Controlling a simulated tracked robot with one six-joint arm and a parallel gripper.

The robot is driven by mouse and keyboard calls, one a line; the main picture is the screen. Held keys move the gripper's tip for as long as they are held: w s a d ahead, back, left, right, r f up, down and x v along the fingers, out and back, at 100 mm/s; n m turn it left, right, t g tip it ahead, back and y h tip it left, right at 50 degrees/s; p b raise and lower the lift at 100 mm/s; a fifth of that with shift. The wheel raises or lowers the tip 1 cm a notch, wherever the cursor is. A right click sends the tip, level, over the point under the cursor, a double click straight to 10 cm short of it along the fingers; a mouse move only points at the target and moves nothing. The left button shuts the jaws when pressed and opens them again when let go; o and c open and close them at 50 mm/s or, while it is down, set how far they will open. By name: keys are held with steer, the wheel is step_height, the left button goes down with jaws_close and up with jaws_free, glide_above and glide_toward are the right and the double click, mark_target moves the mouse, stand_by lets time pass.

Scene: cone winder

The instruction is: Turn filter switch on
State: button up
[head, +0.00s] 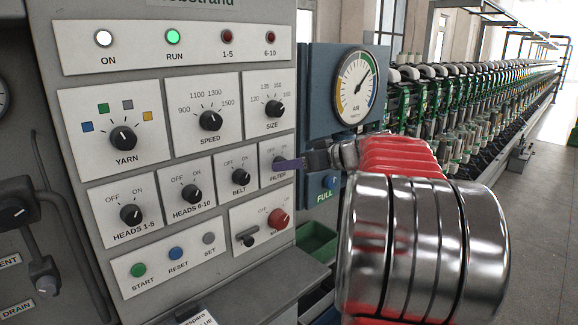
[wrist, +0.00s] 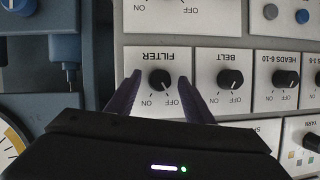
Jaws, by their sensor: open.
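The filter switch is a black rotary knob (wrist: 160,78) on a white plate, with its label and the ON and OFF marks upside down in the wrist view. In the head view the filter knob (head: 279,162) is partly hidden by my gripper. My gripper (wrist: 159,76) is open, with one purple finger on each side of the knob in the wrist view. I cannot tell whether the fingers touch it. In the head view my gripper (head: 276,165) reaches the filter plate from the right.
The belt knob (head: 241,176) is close beside the filter plate, and the size knob (head: 274,108) is above it. A red knob (head: 279,218) is below. A blue panel with a round gauge (head: 356,88) stands to the right. The RUN lamp (head: 172,37) glows green.

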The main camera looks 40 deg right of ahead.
steer(key=shift+w+f, duration=0.2)
steer(key=shift+w, duration=0.3)
steer(key=shift+c, duration=0.6)
steer(key=c, duration=0.9)
